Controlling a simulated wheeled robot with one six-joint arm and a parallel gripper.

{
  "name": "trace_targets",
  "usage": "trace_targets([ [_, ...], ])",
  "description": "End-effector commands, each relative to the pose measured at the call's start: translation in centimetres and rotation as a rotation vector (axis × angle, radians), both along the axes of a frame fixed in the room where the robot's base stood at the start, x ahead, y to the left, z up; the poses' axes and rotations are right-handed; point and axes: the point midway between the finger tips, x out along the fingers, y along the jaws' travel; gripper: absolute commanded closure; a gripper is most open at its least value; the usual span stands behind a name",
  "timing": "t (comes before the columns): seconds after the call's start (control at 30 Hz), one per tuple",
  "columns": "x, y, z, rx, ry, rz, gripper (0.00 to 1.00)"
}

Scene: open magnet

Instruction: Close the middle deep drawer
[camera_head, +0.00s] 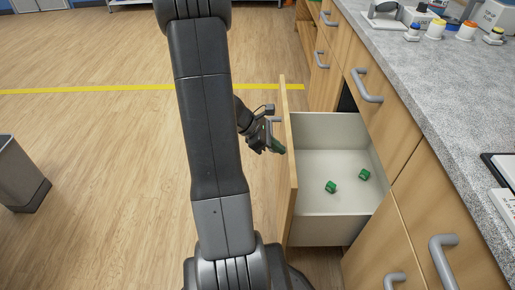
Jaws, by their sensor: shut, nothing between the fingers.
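The middle deep drawer (335,215) stands pulled out from the wooden cabinet, showing its pale inside. Its wooden front panel (288,180) faces left, toward my arm. Two small green objects (331,187) (364,174) lie on the drawer floor. My gripper (278,146) is shut and empty, at the outer side of the drawer front near its handle (277,120). I cannot tell whether the fingertips touch the panel. My arm hides part of the floor to the left of the drawer.
A speckled grey worktop (430,90) runs above the cabinet, with several small jars (436,28) at the back. Other drawer handles (366,86) jut from closed fronts. A grey bin (18,175) stands at far left. The wooden floor between is clear.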

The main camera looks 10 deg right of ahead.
Motion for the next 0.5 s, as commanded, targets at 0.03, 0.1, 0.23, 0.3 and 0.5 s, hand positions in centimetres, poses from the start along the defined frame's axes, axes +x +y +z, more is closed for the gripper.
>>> trace_targets([
  [0.03,-0.5,-1.7,-0.2,-0.001,0.000,-0.011,1.00],
  [0.1,-0.9,-3.6,-0.3,-0.001,0.000,-0.010,1.00],
  [0.23,-1.6,-7.2,-0.3,-0.001,-0.001,-0.010,1.00],
  [0.3,-2.0,-9.1,-0.3,0.000,-0.001,-0.010,1.00],
  [0.5,-3.1,-14.6,-0.2,-0.001,-0.002,-0.009,1.00],
])
